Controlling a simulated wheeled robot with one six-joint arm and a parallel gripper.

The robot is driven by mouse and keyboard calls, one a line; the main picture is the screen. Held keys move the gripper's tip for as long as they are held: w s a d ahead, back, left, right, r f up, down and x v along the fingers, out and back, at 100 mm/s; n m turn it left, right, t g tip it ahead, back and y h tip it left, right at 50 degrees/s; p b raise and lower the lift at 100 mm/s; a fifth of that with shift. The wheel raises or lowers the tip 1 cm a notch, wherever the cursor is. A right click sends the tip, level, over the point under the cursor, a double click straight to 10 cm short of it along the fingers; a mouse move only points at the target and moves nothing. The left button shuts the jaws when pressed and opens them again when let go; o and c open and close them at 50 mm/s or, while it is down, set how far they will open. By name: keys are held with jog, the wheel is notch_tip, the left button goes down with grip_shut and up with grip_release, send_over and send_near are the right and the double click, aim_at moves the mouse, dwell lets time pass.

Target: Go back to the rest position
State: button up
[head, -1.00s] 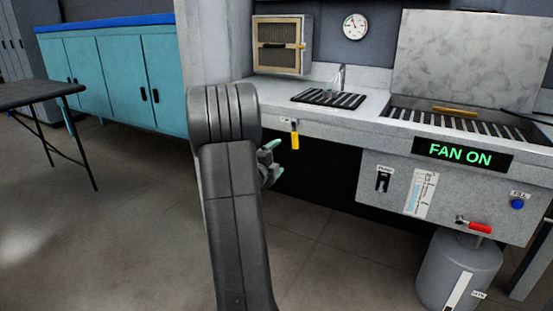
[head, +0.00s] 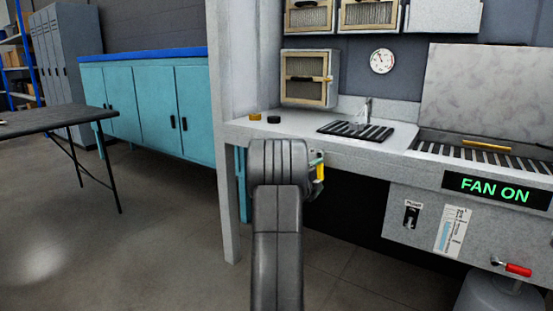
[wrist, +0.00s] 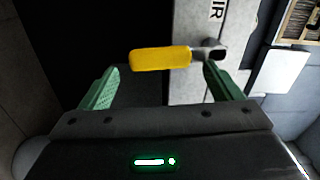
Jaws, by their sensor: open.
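My gripper (wrist: 161,78) is open, with its two green fingers apart in the wrist view. A yellow valve handle (wrist: 160,58) shows across the gap between the fingertips, and no finger is seen closed on it. Whether a finger touches it I cannot tell. In the head view my gripper (head: 316,160) is mostly hidden behind my dark arm, with a bit of green finger showing. The yellow handle (head: 319,181) shows just right of it, below the bench edge.
The grey bench (head: 300,133) with a black drain grate (head: 356,131) stands ahead. A lit FAN ON sign (head: 495,190) is at right. A white post (head: 225,130) stands left of my arm. A dark table (head: 60,119) is at left, with open floor between.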

jog(key=shift+x, duration=0.75)
